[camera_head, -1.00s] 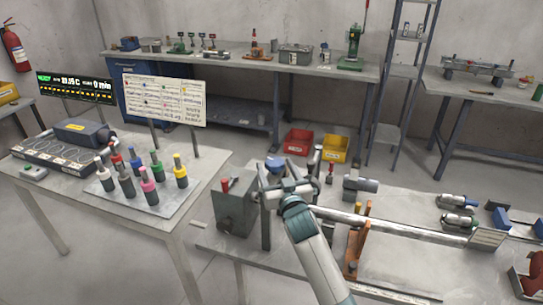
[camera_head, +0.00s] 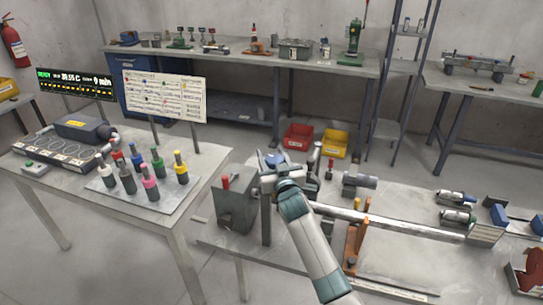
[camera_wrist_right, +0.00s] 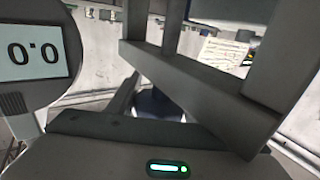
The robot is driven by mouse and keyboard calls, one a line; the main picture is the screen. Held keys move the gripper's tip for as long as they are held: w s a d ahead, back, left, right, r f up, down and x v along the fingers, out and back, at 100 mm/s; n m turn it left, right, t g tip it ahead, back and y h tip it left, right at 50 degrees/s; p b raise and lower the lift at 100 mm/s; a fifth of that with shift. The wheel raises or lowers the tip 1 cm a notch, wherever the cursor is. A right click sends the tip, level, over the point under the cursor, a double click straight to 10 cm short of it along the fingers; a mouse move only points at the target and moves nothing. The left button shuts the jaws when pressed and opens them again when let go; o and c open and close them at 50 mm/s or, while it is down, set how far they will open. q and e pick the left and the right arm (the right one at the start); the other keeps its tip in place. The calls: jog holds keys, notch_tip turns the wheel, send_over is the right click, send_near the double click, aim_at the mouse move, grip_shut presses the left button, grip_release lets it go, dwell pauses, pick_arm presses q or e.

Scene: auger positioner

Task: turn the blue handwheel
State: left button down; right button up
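The blue handwheel (camera_head: 272,158) shows as a small blue patch at the top of the grey machine at the near end of the long shaft. My right gripper (camera_head: 268,173) is right at it in the head view and covers much of it. A dark blue round part shows behind grey bars in the right wrist view (camera_wrist_right: 157,103). I cannot tell whether the fingers touch the wheel or how far apart they are. My left gripper is not in view.
A grey box with a red knob (camera_head: 236,205) stands left of my right gripper. An orange bracket (camera_head: 354,245) and the long shaft (camera_head: 400,226) lie to the right. The left table (camera_head: 190,215) carries several coloured-top bottles. Red (camera_head: 297,138) and yellow (camera_head: 334,145) bins stand behind.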

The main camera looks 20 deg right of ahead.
jog(key=shift+m+h+b, duration=0.4)
jog(key=shift+b, duration=0.35)
jog(key=shift+d+m+h+b, duration=0.25)
jog(key=shift+m+h+b, duration=0.15)
jog(key=shift+h+b, duration=0.3)
jog(key=o, duration=1)
jog(key=shift+o, duration=0.2)
jog(key=shift+s, duration=0.1)
jog(key=shift+s+a, duration=0.1)
jog(key=shift+s, duration=0.35)
jog(key=s+a+b, duration=0.1)
jog(key=s+b, duration=0.1)
jog(key=s, duration=0.8)
jog(key=shift+s+a, duration=0.35)
jog(key=shift+s, duration=0.05)
